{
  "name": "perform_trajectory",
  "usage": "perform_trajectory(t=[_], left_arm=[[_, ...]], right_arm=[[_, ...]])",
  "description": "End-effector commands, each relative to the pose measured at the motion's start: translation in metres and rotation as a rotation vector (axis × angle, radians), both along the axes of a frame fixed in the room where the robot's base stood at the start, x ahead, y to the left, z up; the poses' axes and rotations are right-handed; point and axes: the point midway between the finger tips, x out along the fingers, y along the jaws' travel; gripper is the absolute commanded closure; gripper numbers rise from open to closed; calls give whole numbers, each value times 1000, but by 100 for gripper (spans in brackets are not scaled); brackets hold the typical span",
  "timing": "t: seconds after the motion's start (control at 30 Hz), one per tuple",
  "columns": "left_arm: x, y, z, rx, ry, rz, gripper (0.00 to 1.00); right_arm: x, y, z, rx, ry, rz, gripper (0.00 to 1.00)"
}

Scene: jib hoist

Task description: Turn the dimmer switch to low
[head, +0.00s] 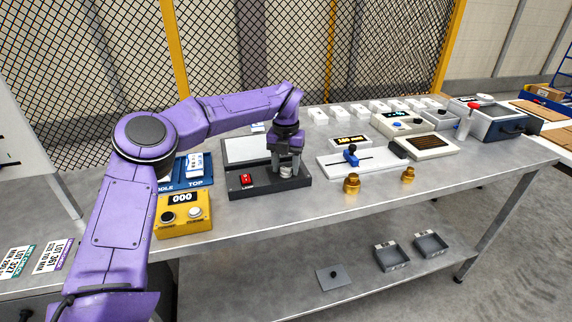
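A dark box (262,187) stands on the metal table with a red rocker switch (246,180) on its left and a pale round knob (286,172) on its right. The knob seems to be the dimmer; its setting is too small to read. A grey-white panel (243,150) stands behind the box. My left gripper (286,168) points down over the knob, with its fingers apart and on either side of it. I cannot tell whether the fingers press on the knob. My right gripper is not in view.
A yellow counter box (184,214) reading 000 stands left of the dark box. A white slider board with a blue handle (351,155) and brass weights (351,184) are to the right. Small trays (391,257) lie on the lower shelf.

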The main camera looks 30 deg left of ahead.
Motion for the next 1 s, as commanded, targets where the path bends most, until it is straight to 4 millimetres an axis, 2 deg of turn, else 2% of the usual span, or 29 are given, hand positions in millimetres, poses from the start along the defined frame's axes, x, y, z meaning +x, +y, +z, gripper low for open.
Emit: perform_trajectory(t=[0.37,0.47,0.73,0.83,1.0], left_arm=[[1,0,6,0,-2,0,40],[1,0,23,1,-5,0,40],[1,0,86,1,-2,0,40],[1,0,99,0,-1,0,40],[1,0,105,0,1,-1,40]], right_arm=[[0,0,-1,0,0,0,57],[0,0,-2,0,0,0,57],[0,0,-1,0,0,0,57],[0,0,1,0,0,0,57],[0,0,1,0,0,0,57]])
